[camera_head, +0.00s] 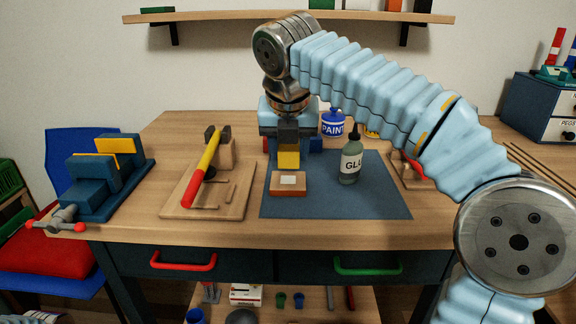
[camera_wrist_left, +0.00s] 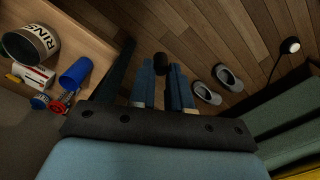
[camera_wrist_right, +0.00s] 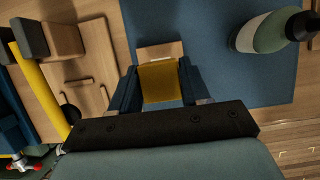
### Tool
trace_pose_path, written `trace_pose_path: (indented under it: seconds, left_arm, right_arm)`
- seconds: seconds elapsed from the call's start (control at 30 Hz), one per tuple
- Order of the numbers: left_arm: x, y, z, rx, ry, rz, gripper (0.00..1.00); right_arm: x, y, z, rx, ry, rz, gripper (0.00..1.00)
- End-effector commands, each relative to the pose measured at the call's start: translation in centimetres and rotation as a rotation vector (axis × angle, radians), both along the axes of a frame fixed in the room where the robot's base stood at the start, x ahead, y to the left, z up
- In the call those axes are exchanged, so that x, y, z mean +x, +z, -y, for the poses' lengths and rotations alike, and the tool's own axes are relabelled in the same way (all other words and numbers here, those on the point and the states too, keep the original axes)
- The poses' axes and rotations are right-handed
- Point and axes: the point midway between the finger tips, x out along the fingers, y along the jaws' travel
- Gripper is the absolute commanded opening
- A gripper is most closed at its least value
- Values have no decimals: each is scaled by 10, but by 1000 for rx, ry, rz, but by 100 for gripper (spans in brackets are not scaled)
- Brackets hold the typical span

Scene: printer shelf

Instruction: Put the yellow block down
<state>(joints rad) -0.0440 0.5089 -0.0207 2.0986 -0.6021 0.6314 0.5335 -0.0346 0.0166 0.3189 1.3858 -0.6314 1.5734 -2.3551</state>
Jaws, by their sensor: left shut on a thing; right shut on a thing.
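The yellow block (camera_head: 289,159) is between the fingers of my right gripper (camera_head: 288,142), over the blue mat (camera_head: 330,205). My right gripper (camera_wrist_right: 158,88) is shut on the yellow block (camera_wrist_right: 160,82), which hangs fingers-down with it. A wooden block with a pale top patch (camera_head: 288,183) is on the mat just in front of the yellow block. I cannot tell whether the yellow block touches anything below. My left gripper (camera_wrist_left: 163,85) is outside the head view, above the floor. It is shut on a small dark thing (camera_wrist_left: 161,63) whose kind I cannot tell.
A glue bottle (camera_head: 351,160) stands right of the yellow block, and a blue paint can (camera_head: 333,123) behind. A wooden board (camera_head: 235,205) with a red-and-yellow bar is at left, beside a blue vise (camera_head: 95,195). The mat's front right is clear. Slippers (camera_wrist_left: 230,77) lie on the floor.

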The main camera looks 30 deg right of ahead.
Motion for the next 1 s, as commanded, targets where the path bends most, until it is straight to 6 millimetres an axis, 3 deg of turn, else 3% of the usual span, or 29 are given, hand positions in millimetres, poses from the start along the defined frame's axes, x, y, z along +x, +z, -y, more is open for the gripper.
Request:
trace_pose_path:
  seconds: [0.1, 0.2, 0.6, 0.63, 0.77, 1.0]
  left_arm:
    - [0, -8, 0, 0, 0, 0, 0]
    - [0, -10, 0, 0, 0, 0, 0]
    - [0, -11, 0, 0, 0, 0, 0]
    - [0, -10, 0, 0, 0, 0, 0]
    - [0, -10, 0, 0, 0, 0, 0]
    - [0, -10, 0, 0, 0, 0, 0]
  right_arm:
    - [4, -25, 2, -1, -1, -3, 17]
    - [4, -35, 1, 0, 1, -2, 17]
    - [4, -40, 1, 1, 0, -1, 17]
    - [5, -40, 1, 1, 0, -1, 49]
    - [5, -39, 1, 1, 0, -1, 69]
    - [5, -39, 1, 1, 0, -1, 72]
